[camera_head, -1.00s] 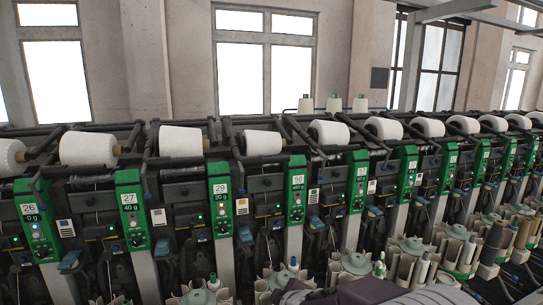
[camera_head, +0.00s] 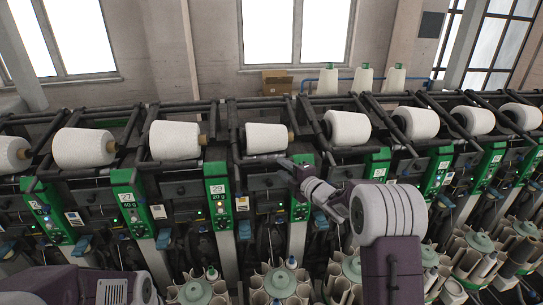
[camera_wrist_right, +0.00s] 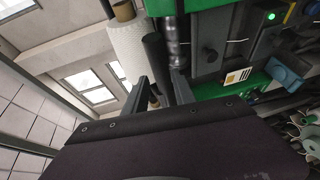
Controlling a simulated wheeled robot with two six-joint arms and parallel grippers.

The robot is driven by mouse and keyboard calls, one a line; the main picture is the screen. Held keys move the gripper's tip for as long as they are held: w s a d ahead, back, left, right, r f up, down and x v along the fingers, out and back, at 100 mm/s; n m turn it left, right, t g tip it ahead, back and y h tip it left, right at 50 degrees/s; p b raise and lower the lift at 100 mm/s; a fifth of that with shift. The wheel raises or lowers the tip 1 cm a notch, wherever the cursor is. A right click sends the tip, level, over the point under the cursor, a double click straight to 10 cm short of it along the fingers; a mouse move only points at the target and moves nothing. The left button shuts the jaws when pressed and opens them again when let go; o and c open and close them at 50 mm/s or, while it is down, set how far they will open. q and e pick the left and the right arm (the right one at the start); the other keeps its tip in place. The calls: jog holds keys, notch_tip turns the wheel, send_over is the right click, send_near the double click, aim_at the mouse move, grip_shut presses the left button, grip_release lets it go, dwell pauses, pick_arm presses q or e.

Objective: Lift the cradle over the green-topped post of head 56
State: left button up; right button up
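The green-topped post of head 56 (camera_head: 300,204) stands just right of the post numbered 29; my right gripper hides its number. A white cone (camera_head: 267,138) lies behind it to the left, in the dark cradle (camera_head: 257,160). My right gripper (camera_head: 287,164) reaches from the right over the post's top, close to the cradle's right end. In the right wrist view its two fingers (camera_wrist_right: 160,92) are apart, with a dark round bar (camera_wrist_right: 154,52) running between them. I cannot tell whether they touch it. Only part of my left arm shows at bottom left; its gripper is out of view.
The post numbered 29 (camera_head: 218,200) and another white cone (camera_head: 347,127) flank the place.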

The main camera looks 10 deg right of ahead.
aim_at(272, 161)
jog(key=w, duration=0.1)
jog(key=w+p, duration=0.1)
jog(key=w, duration=0.1)
jog(key=w+p, duration=0.1)
jog(key=shift+w+a+f, duration=0.25)
jog(key=shift+w, duration=0.05)
jog(key=w+a+p, duration=0.2)
jog(key=shift+w+a+f, duration=0.15)
jog(key=shift+w+a, duration=0.05)
jog(key=shift+w, duration=0.2)
jog(key=shift+w+d+f, duration=0.2)
jog(key=shift+d, duration=0.05)
jog(key=shift+c, duration=0.5)
jog(key=c, duration=0.5)
grip_shut()
jog(key=shift+a+f, duration=0.1)
jog(key=shift+f, duration=0.15)
jog(key=shift+r, duration=0.1)
